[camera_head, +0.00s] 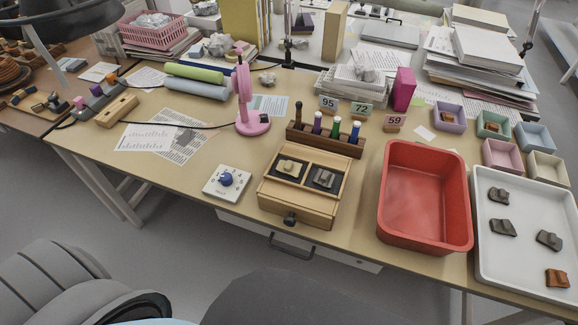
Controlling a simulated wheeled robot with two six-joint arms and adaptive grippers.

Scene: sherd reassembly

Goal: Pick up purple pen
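The purple pen (318,122) stands upright in a wooden pen rack (325,143) behind the wooden box near the middle of the table. It is in a row with a dark brown or black pen (298,115) to its left, and a green pen (336,127) and a blue pen (355,132) to its right. The lower part of the purple pen is hidden in the rack. Neither of my grippers shows in the head view.
A wooden box (296,206) with sherds stands in front of the rack. A red tub (425,240) and white tray (490,255) are to the right. A pink stand (253,125) is left of the rack, and number cards (361,110) stand close behind it.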

